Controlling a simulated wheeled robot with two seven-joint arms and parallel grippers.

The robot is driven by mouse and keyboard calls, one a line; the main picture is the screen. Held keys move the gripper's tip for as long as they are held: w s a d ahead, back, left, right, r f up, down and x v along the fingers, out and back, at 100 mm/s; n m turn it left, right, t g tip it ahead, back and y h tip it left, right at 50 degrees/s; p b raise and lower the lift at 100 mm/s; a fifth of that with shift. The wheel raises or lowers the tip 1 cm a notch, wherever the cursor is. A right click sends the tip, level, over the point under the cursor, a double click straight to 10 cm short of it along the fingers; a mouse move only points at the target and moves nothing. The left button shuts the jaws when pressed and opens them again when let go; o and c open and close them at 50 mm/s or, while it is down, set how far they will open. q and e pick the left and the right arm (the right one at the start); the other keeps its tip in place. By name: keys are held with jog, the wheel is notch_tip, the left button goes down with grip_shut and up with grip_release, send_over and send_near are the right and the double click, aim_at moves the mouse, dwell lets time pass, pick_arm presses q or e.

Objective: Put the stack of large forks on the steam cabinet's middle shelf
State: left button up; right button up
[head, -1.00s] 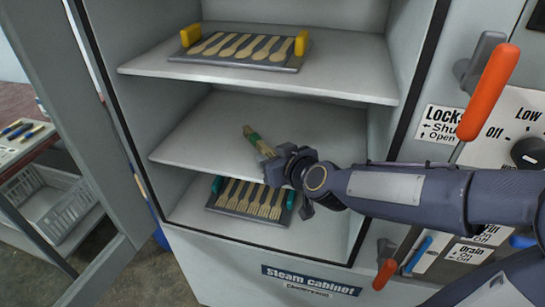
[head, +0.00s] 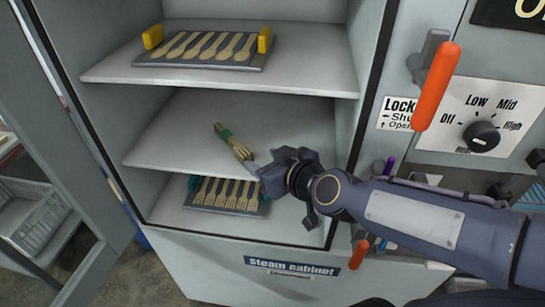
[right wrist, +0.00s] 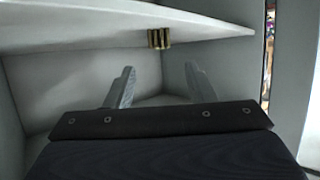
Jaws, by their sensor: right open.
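The stack of large forks (head: 235,143) is wooden, with a green band around it. It lies on the steam cabinet's middle shelf (head: 175,145), tines toward the front. My right gripper (head: 255,170) is open and empty, in front of the stack and a little to its right, with a small gap between them. In the right wrist view the open fingers of this gripper (right wrist: 159,73) point toward the stack (right wrist: 159,38), which shows end-on at the shelf and is not between them. My left gripper is not in view.
The upper shelf holds a tray of wooden spoons (head: 203,50) with yellow ends. The lower level holds a tray of wooden forks (head: 227,196), partly behind my gripper. The cabinet door (head: 60,130) stands open at left. An orange-handled lever (head: 436,87) sticks out at right.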

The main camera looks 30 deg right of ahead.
jog(key=s+f+m+g, duration=0.2)
jog(key=s+f+g, duration=0.1)
jog(key=s, duration=0.5)
jog(key=s+d+f+m+g+y, duration=0.1)
jog(key=s+f+g, duration=0.3)
jog(key=s, duration=0.5)
jog(key=shift+m+g, duration=0.4)
jog(key=shift+m, duration=0.1)
jog(key=shift+d, duration=0.1)
